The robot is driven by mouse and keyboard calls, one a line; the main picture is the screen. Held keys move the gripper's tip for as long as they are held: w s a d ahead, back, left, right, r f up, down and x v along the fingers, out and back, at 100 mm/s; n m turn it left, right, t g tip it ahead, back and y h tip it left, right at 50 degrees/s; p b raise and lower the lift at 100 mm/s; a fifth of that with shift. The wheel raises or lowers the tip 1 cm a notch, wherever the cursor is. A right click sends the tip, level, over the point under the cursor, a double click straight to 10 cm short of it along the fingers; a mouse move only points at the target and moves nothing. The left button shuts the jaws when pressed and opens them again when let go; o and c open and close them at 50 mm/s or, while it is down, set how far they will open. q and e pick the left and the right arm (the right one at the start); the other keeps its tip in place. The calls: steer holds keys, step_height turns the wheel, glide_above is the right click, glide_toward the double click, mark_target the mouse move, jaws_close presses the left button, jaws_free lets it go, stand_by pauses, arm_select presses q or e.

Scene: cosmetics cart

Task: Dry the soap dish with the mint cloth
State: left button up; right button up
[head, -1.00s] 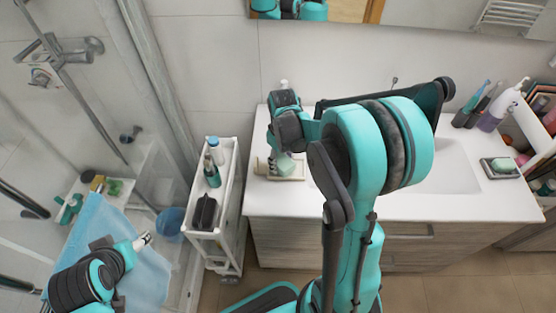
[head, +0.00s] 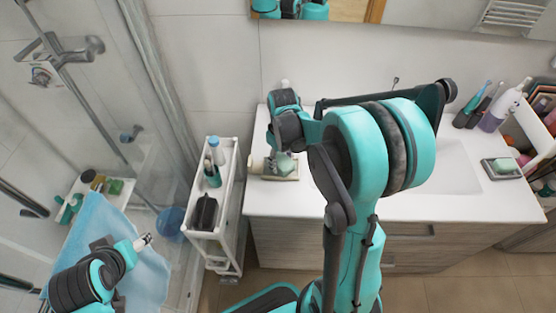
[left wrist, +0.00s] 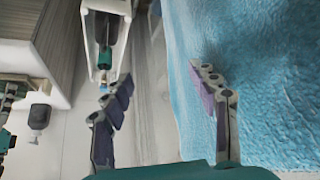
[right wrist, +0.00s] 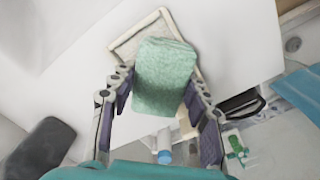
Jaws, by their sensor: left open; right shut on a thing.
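The mint cloth (right wrist: 165,75) is a folded, textured pale-green pad between the fingers of my right gripper (right wrist: 158,82). My right gripper is shut on it. The cloth overlaps a shallow cream rectangular dish (right wrist: 128,46) on the counter; whether they touch is unclear. In the head view the cloth (head: 285,164) and this dish (head: 291,177) are at the counter's left end, partly hidden by my right arm. A second, dark-rimmed dish (head: 488,168) with a pale-green piece on it is at the counter's right. My left gripper (head: 143,241) is open and empty beside the blue towel (left wrist: 265,80).
A white narrow cart (head: 232,185) with bottles stands left of the white counter (head: 400,208). Toothbrushes and a pump bottle (head: 492,117) stand at the back right. A glass shower screen (head: 150,90) is at the left. Front counter space is clear.

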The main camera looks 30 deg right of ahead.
steer(key=shift+s+d, duration=0.15)
steer(key=shift+d+r+p, duration=0.1)
steer(key=shift+r+p, duration=0.35)
steer(key=shift+r, duration=0.05)
step_height(320, 180, up, 6)
steer(key=p, duration=0.4)
steer(key=shift+p, duration=0.3)
steer(key=shift+f, duration=0.1)
